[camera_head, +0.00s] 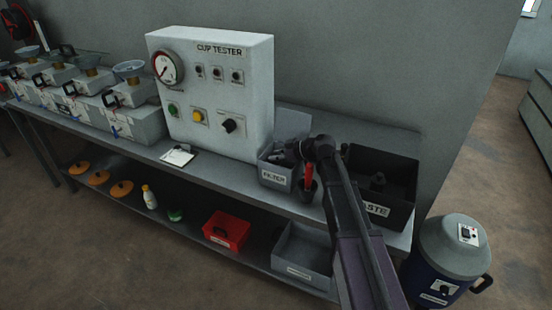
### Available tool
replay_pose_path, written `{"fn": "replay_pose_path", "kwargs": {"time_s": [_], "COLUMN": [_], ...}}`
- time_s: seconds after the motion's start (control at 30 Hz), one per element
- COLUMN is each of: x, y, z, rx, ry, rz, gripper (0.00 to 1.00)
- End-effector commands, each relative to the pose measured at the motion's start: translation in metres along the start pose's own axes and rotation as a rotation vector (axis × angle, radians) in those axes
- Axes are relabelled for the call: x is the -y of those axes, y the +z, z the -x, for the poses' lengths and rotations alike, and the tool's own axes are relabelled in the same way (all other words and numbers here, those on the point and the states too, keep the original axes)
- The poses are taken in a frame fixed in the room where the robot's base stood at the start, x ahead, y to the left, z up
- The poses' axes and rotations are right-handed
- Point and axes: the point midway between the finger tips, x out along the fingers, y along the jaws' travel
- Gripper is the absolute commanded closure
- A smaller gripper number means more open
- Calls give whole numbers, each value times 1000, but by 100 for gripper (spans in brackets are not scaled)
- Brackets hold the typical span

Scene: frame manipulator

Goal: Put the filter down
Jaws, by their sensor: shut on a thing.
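A grey open bin (274,179) labelled "FILTER" stands on the bench top, just right of the cup tester. My gripper (289,152) is over this bin, at or just above its rim, at the end of my dark arm coming up from the lower right. Its jaws are shut on the filter. The filter is too small and dark here to make out apart from the jaws. How deep the jaws reach, and whether the filter touches the bin, I cannot tell.
The white cup tester (218,95) rises beside the filter bin. A dark bin marked "WASTE" (397,178) stands on the right, partly behind my arm. A dark holder with a red-handled tool (308,180) is close by. A red box (227,229) sits on the lower shelf.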

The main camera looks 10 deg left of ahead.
Motion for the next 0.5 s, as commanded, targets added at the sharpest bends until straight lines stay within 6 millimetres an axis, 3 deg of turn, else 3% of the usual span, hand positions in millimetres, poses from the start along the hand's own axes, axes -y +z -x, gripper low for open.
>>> {"fn": "replay_pose_path", "kwargs": {"time_s": [0.37,0.4,0.5], "x": [0,0,0], "y": [3,3,2], "z": [-2,-2,-1], "rx": [0,0,0], "ry": [0,0,0], "rz": [0,0,0], "gripper": [100,66,36]}}
